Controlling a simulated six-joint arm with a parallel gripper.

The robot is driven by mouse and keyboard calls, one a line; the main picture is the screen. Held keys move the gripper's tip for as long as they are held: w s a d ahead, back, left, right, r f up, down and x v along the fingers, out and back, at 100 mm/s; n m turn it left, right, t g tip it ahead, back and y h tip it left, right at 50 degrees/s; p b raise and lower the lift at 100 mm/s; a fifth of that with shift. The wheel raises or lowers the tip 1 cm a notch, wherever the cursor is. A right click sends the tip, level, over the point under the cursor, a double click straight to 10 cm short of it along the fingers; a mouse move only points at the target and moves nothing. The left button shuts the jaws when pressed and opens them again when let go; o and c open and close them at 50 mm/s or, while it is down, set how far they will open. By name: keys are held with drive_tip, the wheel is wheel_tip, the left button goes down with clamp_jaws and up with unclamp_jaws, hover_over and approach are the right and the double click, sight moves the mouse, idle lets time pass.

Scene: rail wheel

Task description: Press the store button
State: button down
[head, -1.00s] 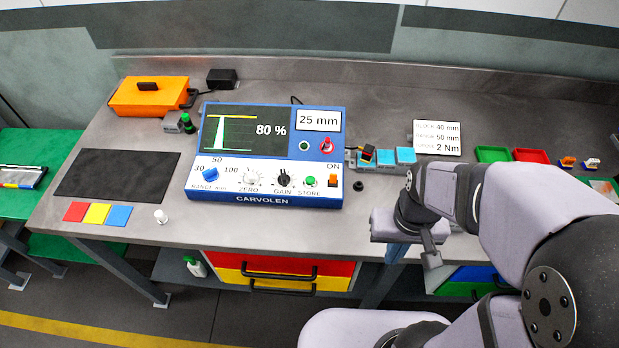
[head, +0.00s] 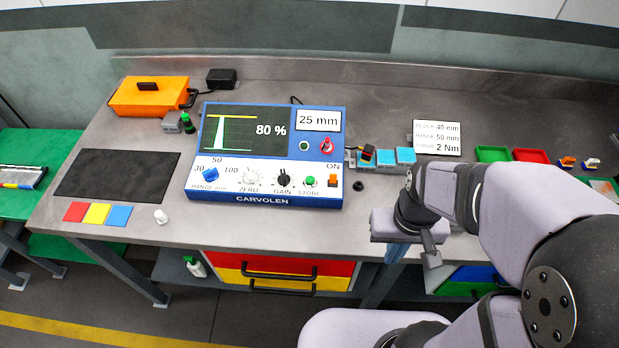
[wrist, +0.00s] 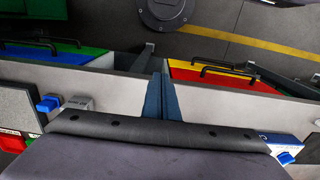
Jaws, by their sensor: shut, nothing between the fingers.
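The blue and white CARVOLEN unit (head: 265,199) stands on the grey bench. Its store button (head: 310,182) is a small green cap above the label STORE, between the black GAIN knob (head: 283,178) and the orange ON switch (head: 333,181). My gripper (head: 394,254) is at the bench's front edge, right of the unit and nearer the front, apart from the button. In the wrist view its blue fingers (wrist: 162,98) are together with nothing between them. The button cannot be made out in the wrist view.
A blue ZERO-side range knob (head: 210,174) and a white ZERO knob (head: 251,178) share the panel. A red button (head: 326,146) sits higher up. Light-blue blocks (head: 386,157) stand right of the unit. The bench in front of the panel is clear.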

drive_tip(key=w+f+n+h+p, duration=0.1)
drive_tip(key=w+n+h+p, duration=0.1)
drive_tip(key=w+n+p, duration=0.55)
wheel_tip(320, 180, up, 8)
drive_tip(key=n+t+y+b, duration=0.1)
drive_tip(key=n+t+y, duration=0.65)
drive_tip(key=n, duration=0.25)
hover_over(310, 181)
drive_tip(key=shift+s+d+f+g+y, duration=0.2)
drive_tip(key=shift+d+g+y, duration=0.15)
drive_tip(key=shift+d, duration=0.05)
drive_tip(key=shift+f, duration=0.2)
wheel_tip(310, 181, down, 8)
drive_tip(key=b, duration=0.9)
drive_tip(key=shift+f, duration=0.25)
